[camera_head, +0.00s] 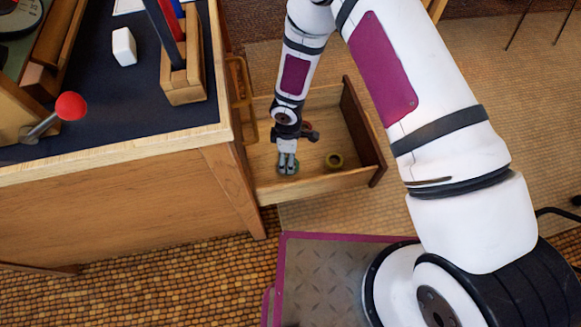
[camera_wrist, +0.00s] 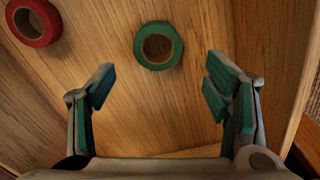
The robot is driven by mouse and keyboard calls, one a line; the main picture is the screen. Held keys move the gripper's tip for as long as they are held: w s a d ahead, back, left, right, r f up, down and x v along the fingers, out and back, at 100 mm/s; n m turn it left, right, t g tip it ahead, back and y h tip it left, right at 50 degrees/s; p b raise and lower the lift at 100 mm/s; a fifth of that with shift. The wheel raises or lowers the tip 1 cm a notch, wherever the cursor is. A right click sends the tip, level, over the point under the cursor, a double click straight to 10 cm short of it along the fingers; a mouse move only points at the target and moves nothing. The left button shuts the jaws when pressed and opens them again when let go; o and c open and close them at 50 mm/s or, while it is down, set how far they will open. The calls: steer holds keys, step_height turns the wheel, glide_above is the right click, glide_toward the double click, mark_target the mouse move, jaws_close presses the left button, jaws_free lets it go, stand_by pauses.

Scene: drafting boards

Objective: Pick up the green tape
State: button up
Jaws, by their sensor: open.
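The green tape (camera_wrist: 160,66) is a ring lying flat on the wooden drawer floor, at the top middle of the wrist view, ahead of and between the fingers. My gripper (camera_wrist: 158,88) is open and empty, its teal-padded fingers apart and not touching the tape. In the head view my gripper (camera_head: 287,170) points down into the open drawer (camera_head: 320,183).
A red tape roll (camera_wrist: 36,40) lies left of the green one. Drawer walls (camera_wrist: 301,80) stand close by. The desk (camera_head: 110,195) with a wooden holder (camera_head: 183,85) is at the left.

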steer(key=shift+w+f+b, duration=0.15)
steer(key=shift+f+b, duration=1.55)
steer(key=shift+f, duration=1.3)
steer(key=shift+c, duration=0.6)
steer(key=c, duration=1)
